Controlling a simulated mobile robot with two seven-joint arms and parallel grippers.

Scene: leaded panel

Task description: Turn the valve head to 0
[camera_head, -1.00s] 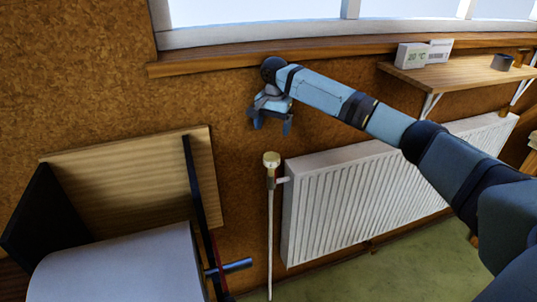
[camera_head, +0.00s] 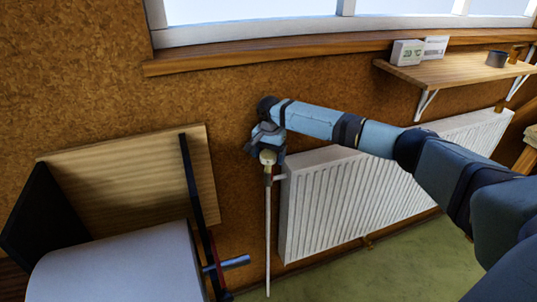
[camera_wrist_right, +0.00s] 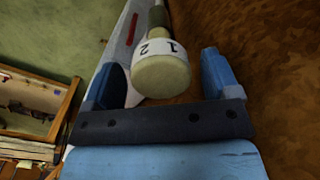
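The valve head (camera_head: 267,157) is a cream knob on top of a thin pipe at the left end of the radiator. In the right wrist view the valve head (camera_wrist_right: 162,72) shows the digits 1 and 2 on its side; a 0 is not visible. My right gripper (camera_head: 266,152) is over the valve head, pointing down. In the wrist view its two blue fingers (camera_wrist_right: 160,82) stand apart on either side of the knob, with gaps showing, so it is open. My left gripper is not clearly in view.
The white radiator (camera_head: 350,190) is right of the valve. A wooden shelf (camera_head: 450,72) with small boxes (camera_head: 407,52) and a dark cup (camera_head: 497,59) is above it. A wooden windowsill (camera_head: 330,47) runs above the arm. A wooden board (camera_head: 120,180) leans at left.

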